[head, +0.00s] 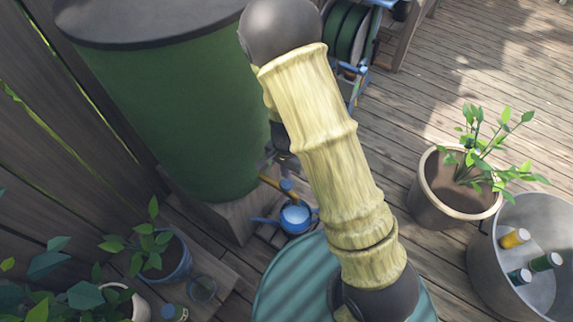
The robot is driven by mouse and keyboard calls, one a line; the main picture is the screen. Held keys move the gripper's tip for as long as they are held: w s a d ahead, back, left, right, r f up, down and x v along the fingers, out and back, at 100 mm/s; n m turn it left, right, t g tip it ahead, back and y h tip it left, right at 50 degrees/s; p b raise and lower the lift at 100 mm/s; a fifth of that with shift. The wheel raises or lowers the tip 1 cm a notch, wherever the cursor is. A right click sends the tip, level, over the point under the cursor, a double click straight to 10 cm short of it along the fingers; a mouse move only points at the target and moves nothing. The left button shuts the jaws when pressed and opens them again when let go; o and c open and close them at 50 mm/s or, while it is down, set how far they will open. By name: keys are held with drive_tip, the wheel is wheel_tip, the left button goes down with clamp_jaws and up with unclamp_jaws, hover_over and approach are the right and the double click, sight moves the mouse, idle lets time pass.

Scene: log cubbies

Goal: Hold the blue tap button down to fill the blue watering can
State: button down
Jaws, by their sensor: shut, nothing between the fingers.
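The blue watering can (296,217) stands low on the decking below the tap, its round open top facing up with pale blue inside that looks like water. A brass-coloured tap spout (269,183) comes from the foot of the green barrel (175,110) and points toward the can. A small blue piece (286,185), which looks like the tap button, shows just above the can. My gripper (287,166) is a dark shape at the tap, shut and mostly hidden by my arm. I cannot tell whether its tips touch the button.
A green hose reel (347,38) stands behind. A leafy potted plant (438,200) and a metal tub (482,262) with bottles are at right. A blue pot (176,268) and a glass jar (202,288) are at lower left. A teal ribbed round top (285,285) is in front.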

sight(286, 184)
wheel_tip(286, 184, down, 3)
drive_tip(key=shift+w+r+b, duration=0.1)
drive_tip(key=shift+b, duration=0.4)
drive_tip(key=shift+s+a+f, duration=0.2)
drive_tip(key=shift+f, duration=0.05)
drive_tip(key=shift+d, duration=0.3)
drive_tip(key=shift+f, duration=0.15)
drive_tip(key=shift+f+b, duration=0.3)
drive_tip(key=shift+f, duration=0.45)
drive_tip(key=shift+s+a, duration=0.1)
drive_tip(key=shift+a, duration=0.2)
drive_tip(key=shift+f, duration=0.1)
